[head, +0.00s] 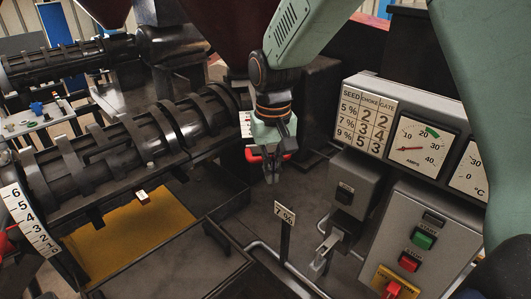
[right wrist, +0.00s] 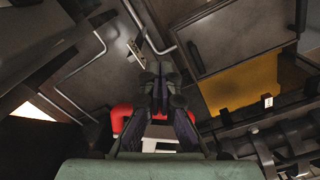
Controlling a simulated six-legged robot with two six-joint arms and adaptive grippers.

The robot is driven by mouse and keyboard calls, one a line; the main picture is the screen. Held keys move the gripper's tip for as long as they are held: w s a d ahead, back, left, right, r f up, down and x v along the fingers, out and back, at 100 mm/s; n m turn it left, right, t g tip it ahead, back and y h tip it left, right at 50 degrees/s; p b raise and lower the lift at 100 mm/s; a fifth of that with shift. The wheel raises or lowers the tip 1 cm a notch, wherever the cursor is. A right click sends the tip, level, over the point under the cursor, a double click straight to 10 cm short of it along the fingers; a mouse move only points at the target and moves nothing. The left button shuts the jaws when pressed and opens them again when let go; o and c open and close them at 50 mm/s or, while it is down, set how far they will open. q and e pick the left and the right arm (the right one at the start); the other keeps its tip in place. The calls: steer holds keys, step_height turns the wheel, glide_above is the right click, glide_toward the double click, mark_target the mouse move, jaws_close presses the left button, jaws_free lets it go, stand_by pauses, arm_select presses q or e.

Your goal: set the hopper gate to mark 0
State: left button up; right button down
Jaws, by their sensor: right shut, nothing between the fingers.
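My right gripper (head: 271,178) is shut and empty, pointing down below the dark red hopper (head: 225,28). A red handle (head: 254,156) shows just behind its fingers, partly hidden by them. A white plate with dark marks (head: 245,124) stands beside the gripper, mostly covered, so the gate's mark cannot be read. In the right wrist view the closed fingers (right wrist: 160,75) point away from the camera. The red handle (right wrist: 122,116) shows on both sides of them, with a white plate (right wrist: 160,146) between. I cannot tell whether the fingers touch the handle. My left gripper is not in view.
A black screw press barrel (head: 130,145) runs across the left, above a yellow surface (head: 130,230). A numbered scale (head: 30,225) is at far left. A 7 % sign (head: 285,214) stands below the gripper. A control panel (head: 425,235) and setting chart (head: 367,120) are right.

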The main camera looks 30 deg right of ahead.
steer(key=shift+w+r, duration=0.15)
steer(key=shift+w+d+p, duration=0.25)
steer(key=shift+w+p, duration=0.25)
steer(key=shift+w, duration=0.25)
steer(key=shift+w+d, duration=0.15)
steer(key=shift+w, duration=0.05)
